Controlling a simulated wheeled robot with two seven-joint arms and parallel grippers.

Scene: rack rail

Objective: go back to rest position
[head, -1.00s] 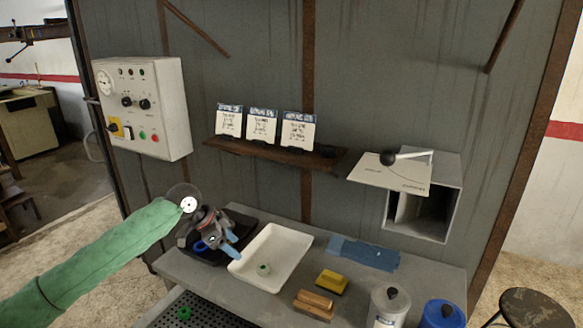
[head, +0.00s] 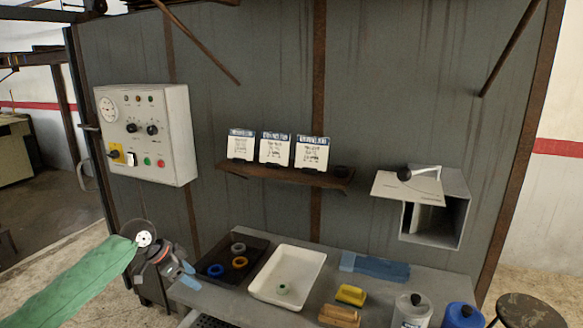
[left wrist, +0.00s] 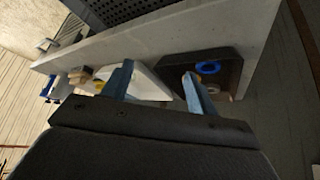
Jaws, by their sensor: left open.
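My left gripper (head: 186,276) is at the lower left in the head view, beside the left end of the grey table and left of the black tray. In the left wrist view its two blue fingers (left wrist: 157,88) stand wide apart with nothing between them. The left arm wears a green sleeve. My right gripper is not in view.
The black tray (head: 205,284) holds blue, orange and grey rings. A white tray (head: 312,263) holds a green ring. A control box (head: 148,133) hangs on the wall.

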